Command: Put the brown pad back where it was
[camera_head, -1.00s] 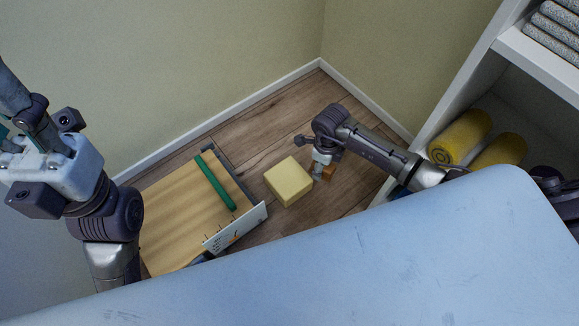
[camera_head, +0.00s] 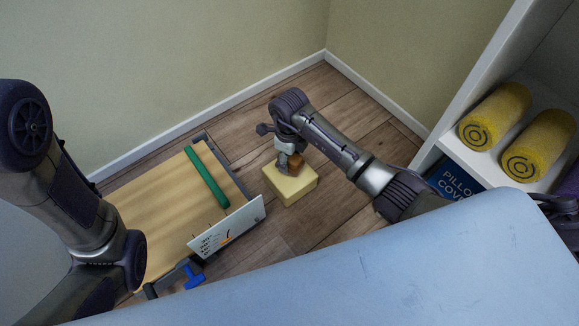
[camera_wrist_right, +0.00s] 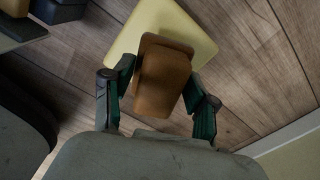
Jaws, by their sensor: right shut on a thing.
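The brown pad (camera_wrist_right: 162,78) is between the two green-edged fingers of my right gripper (camera_wrist_right: 158,95) in the right wrist view, and they are shut on it. In the head view the right gripper (camera_head: 289,160) holds the brown pad (camera_head: 296,163) over a pale yellow block (camera_head: 290,186) on the wooden floor. The yellow block also shows behind the pad in the right wrist view (camera_wrist_right: 190,25). I cannot tell whether the pad touches the block. My left arm is at the left of the head view, but its gripper is out of view.
A wooden board (camera_head: 150,215) with a green bar (camera_head: 207,176) and a white printed card (camera_head: 228,228) lies left of the block. A light blue padded table (camera_head: 400,270) fills the front. A white shelf (camera_head: 465,165) with yellow rolls (camera_head: 497,115) stands right. Walls close the corner behind.

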